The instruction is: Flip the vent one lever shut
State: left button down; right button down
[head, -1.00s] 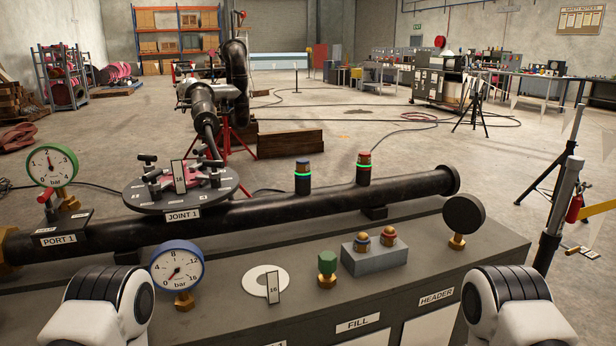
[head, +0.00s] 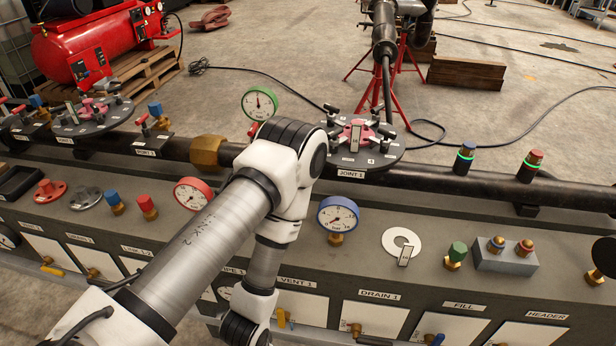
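The VENT 1 label (head: 296,283) is on the front of the grey bench, above a white panel (head: 307,309). A small yellow and blue lever (head: 282,318) shows at that panel's left side, just right of my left arm. Its exact angle is too small to tell. My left arm comes in from the lower left, bends over the bench, and its forearm hangs down in front of the bench face, left of the lever. It hides part of the bench and pipe. My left gripper is below the picture edge. My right arm and gripper are not in view.
The DRAIN 1 panel (head: 369,318) with a brass valve is just right of VENT 1. A blue gauge (head: 338,214) and red gauge (head: 193,193) stand above on the bench. The black pipe (head: 440,181) with the JOINT 1 flange (head: 372,158) runs behind.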

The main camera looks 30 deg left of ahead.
aim_at(283, 318)
jog(key=u, duration=1.2)
jog(key=k+j+u, duration=0.1)
jog(key=k+u, duration=0.2)
jog(key=k, duration=0.2)
jog(key=k+j+u, duration=0.3)
jog(key=k, duration=0.2)
jog(key=l, duration=0.1)
